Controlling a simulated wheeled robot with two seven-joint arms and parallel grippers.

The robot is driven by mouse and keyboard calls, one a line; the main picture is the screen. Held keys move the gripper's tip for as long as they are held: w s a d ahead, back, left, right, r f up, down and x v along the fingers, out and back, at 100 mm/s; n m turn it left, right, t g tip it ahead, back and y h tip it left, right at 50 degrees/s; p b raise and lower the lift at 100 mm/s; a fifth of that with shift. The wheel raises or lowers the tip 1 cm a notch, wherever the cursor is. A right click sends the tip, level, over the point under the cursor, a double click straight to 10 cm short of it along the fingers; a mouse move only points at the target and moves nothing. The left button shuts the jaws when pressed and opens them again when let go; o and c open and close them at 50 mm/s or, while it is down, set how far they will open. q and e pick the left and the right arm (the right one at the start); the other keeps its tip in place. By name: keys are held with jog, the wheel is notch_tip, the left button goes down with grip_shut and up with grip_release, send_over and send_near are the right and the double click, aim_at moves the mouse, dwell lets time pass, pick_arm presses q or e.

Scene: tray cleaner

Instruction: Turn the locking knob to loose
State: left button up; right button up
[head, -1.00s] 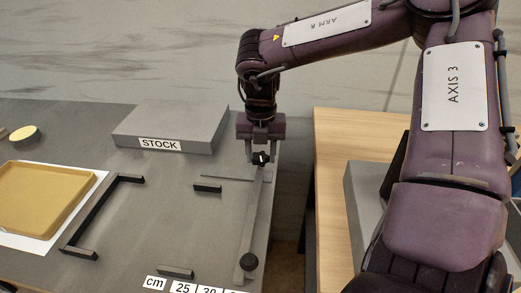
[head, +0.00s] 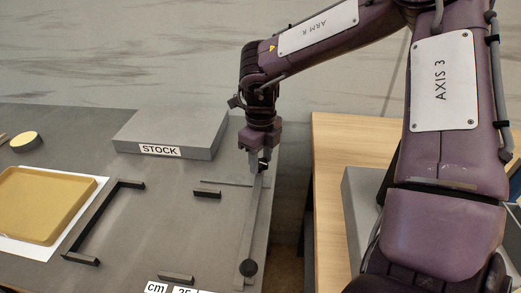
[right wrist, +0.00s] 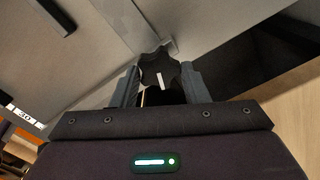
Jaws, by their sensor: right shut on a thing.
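The black locking knob (head: 264,164) sits at the far end of a long grey bar (head: 254,215) near the right edge of the grey table. My right gripper (head: 259,161) points down over it, with its fingers on either side. In the right wrist view, the lobed knob (right wrist: 158,70), with a white mark on it, lies between the two fingers of my right gripper (right wrist: 160,82), which is shut on it. The fingers hide part of the knob's sides. My left gripper is not in view.
A grey STOCK block (head: 172,130) stands at the back. A yellow tray (head: 42,203) lies on white paper at left, beside a dark bracket (head: 98,225). A gap separates this table from a wooden one (head: 340,145).

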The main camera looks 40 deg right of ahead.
aim_at(261, 162)
jog(key=shift+w+n, duration=0.1)
jog(key=shift+n, duration=1.9)
jog(key=o, duration=1)
jog(key=shift+r, duration=3.9)
jog(key=shift+d, duration=0.1)
